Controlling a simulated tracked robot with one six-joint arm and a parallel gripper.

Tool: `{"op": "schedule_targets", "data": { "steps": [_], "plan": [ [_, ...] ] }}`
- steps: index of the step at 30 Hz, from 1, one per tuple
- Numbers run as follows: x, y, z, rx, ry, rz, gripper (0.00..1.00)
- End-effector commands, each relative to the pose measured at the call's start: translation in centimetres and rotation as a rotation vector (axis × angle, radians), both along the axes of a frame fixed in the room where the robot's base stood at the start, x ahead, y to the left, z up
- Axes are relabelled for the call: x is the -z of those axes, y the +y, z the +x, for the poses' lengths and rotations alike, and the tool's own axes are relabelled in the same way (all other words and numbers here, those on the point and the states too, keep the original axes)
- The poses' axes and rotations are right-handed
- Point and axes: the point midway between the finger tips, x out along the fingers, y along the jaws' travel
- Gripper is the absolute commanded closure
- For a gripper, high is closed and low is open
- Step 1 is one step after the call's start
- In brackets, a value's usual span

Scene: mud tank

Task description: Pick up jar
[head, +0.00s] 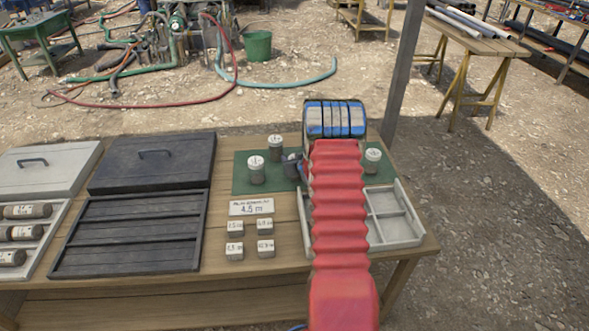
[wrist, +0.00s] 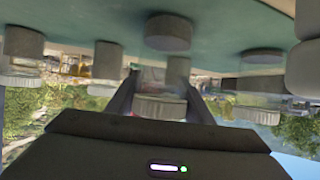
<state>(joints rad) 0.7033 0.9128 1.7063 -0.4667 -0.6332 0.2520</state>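Several jars with white lids stand on the green mat (head: 240,183) on the table. In the head view, one jar (head: 257,171) is at the front left, one (head: 276,149) behind it, and one (head: 373,160) right of my arm. My gripper (head: 291,166) is a small dark shape left of my arm, low over the mat. The wrist view looks upside down. There, a clear jar with a ribbed lid (wrist: 160,106) and dark contents at its base sits between the fingers of my open gripper (wrist: 162,95). Finger contact cannot be told. The jar appears to stand on the mat.
A grey compartment tray (head: 400,230) lies at front right, partly behind my arm. A label card (head: 251,207) and several small labelled blocks (head: 235,228) lie in front of the mat. A black slatted tray (head: 130,235) and lid (head: 155,162) are to the left. A post (head: 402,75) stands behind.

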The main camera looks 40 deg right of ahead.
Motion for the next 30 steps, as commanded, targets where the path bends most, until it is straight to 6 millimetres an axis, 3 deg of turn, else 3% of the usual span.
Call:
{"op": "schedule_targets", "data": {
  "steps": [14,23,30],
  "plan": [
    [0.0,0.0,0.0,0.000,0.000,0.000,0.87],
    [-0.3,0.0,0.1,0.000,-0.001,-0.002,0.87],
    [-2.4,0.0,0.1,0.000,-0.003,-0.003,0.87]
  ]
}}
